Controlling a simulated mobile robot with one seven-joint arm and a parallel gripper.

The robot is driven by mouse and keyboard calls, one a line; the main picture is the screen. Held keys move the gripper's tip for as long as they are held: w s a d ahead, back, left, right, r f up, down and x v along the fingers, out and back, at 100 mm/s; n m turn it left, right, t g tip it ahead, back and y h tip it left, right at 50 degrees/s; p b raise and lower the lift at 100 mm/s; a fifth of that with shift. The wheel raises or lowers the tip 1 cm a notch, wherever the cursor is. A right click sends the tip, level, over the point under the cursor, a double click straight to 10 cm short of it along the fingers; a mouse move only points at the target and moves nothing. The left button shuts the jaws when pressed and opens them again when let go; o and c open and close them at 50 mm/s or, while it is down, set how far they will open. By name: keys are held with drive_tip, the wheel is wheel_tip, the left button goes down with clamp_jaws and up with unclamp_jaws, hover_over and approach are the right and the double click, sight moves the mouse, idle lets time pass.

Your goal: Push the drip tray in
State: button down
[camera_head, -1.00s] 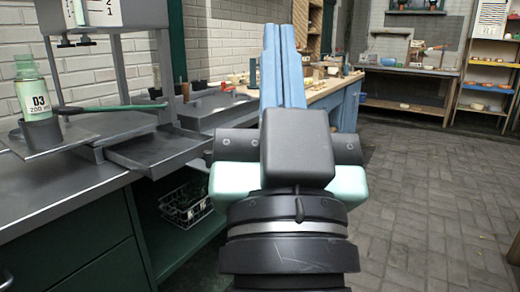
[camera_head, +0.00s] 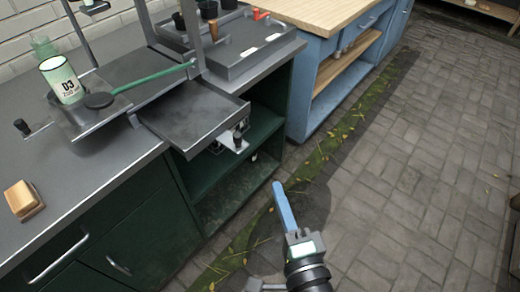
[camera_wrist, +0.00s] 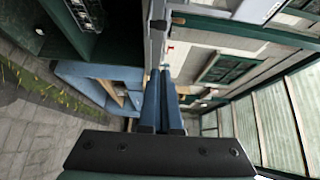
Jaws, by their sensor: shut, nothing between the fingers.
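The drip tray (camera_head: 196,118) is a dark grey, shallow, flat tray. It juts out past the front edge of the counter, below the grey stand with the green lever. My gripper (camera_head: 278,187) has long blue fingers pressed together with nothing between them. In the head view it shows over the floor, to the right of the tray and apart from it. In the wrist view the closed fingers (camera_wrist: 159,74) point away from the camera. A grey edge shows by their tips there, but I cannot tell whether it is the tray.
A wooden block (camera_head: 23,200) lies at the counter's left. Green open shelves (camera_head: 240,165) are under the tray. The paved floor (camera_head: 420,170) at right is clear.

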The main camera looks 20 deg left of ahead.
drive_tip(key=s+a+p+x, duration=0.1)
drive_tip(key=a+p+x, duration=0.1)
drive_tip(key=x, duration=1)
drive_tip(key=shift+a, duration=0.35)
drive_tip(key=shift+f, duration=0.1)
drive_tip(key=shift+a, duration=0.1)
